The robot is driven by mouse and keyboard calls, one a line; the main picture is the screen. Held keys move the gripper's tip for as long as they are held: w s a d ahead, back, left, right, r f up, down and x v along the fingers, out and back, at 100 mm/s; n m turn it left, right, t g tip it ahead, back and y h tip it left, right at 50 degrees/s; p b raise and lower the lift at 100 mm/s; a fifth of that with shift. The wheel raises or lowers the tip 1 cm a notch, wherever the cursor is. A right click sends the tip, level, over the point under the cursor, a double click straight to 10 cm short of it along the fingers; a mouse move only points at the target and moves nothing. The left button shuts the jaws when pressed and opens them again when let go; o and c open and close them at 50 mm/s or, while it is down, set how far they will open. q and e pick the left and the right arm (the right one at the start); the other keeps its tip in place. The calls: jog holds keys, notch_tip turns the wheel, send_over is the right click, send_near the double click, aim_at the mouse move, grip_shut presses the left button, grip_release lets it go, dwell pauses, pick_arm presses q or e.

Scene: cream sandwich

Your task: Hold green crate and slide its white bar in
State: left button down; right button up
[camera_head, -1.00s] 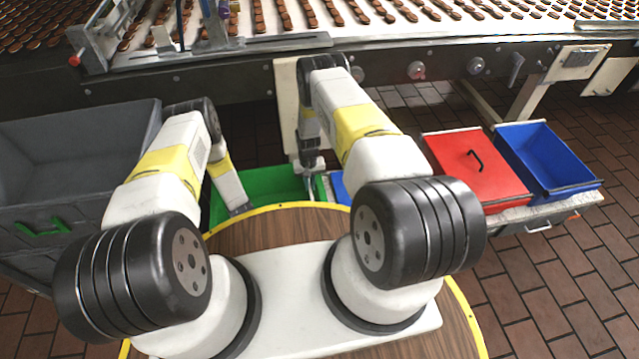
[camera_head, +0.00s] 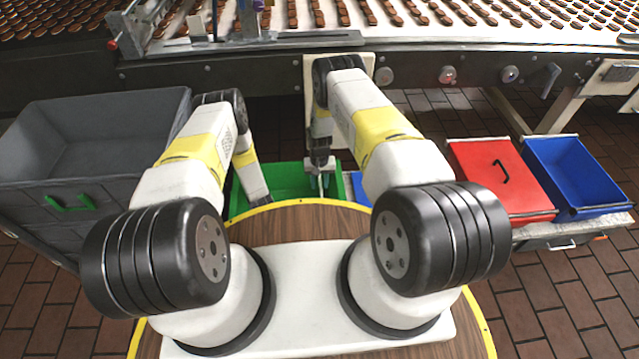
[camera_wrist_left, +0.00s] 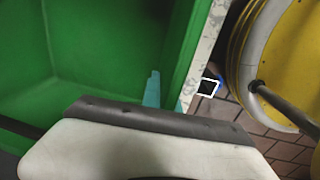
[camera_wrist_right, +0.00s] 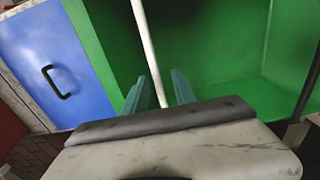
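The green crate (camera_head: 270,180) is below the belt, in front of my round base, partly hidden by my arms. It fills much of the left wrist view (camera_wrist_left: 80,50) and the right wrist view (camera_wrist_right: 225,45). The thin white bar (camera_wrist_right: 146,45) runs between the fingers of my right gripper (camera_wrist_right: 160,90).
A grey bin (camera_head: 90,130) with a green handle stands at the left. A red-lidded crate (camera_head: 495,180) and an open blue crate (camera_head: 570,170) stand at the right. A blue lid with a black handle (camera_wrist_right: 45,55) is beside the green crate. The belt (camera_head: 430,70) runs above.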

notch_tip(320, 180, up, 12)
dwell(0.4)
pick_arm(q)
jog(key=c, duration=1.5)
grip_release()
jog(key=shift+r, duration=0.15)
jog(key=shift+s+r, duration=0.15)
jog(key=shift+r, duration=1.3)
jog(key=shift+s+r, duration=0.2)
jog(key=shift+r, duration=1.25)
jog(key=shift+s+r, duration=0.15)
jog(key=shift+r, duration=1.3)
jog(key=o, duration=0.6)
jog(key=shift+r, duration=0.1)
